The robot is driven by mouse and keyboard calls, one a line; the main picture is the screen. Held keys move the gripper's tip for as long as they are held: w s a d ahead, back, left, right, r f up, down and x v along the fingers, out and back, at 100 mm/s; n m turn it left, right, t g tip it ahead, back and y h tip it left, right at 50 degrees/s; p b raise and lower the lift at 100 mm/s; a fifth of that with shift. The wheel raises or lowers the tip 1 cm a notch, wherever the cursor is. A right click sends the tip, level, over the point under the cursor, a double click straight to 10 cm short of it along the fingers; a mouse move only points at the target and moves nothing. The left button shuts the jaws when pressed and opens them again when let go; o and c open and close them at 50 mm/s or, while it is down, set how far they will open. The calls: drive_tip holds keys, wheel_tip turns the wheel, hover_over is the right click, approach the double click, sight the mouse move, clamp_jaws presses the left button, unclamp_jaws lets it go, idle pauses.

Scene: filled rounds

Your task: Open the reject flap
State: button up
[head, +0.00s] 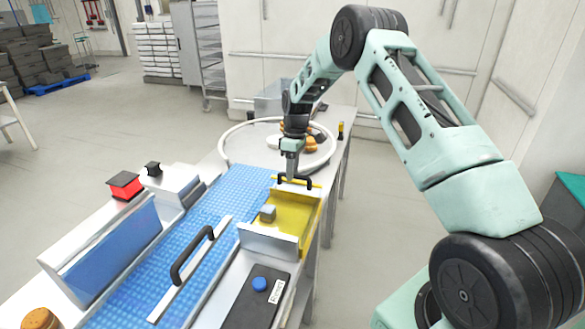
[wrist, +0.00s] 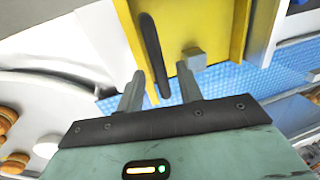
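The yellow flap (head: 291,218) lies beside the blue belt, with a black bar handle (head: 296,181) at its far end. In the wrist view the yellow flap (wrist: 187,22) fills the top, and the black handle (wrist: 155,58) runs between my fingers. My gripper (head: 290,176) points down at the handle in the head view. In the wrist view my gripper (wrist: 160,88) is open, one finger on each side of the handle, with gaps showing. I cannot tell how deep the handle sits between them. A small grey block (head: 268,213) rests on the yellow surface.
The blue belt (head: 165,262) runs left of the flap; another black handle (head: 192,254) stands over it. A blue button (head: 260,284) is on a dark box in front. A round white table (head: 245,150) with buns lies behind. A red button box (head: 125,185) stands left.

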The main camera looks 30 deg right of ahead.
clamp_jaws()
drive_tip(key=shift+r, duration=0.15)
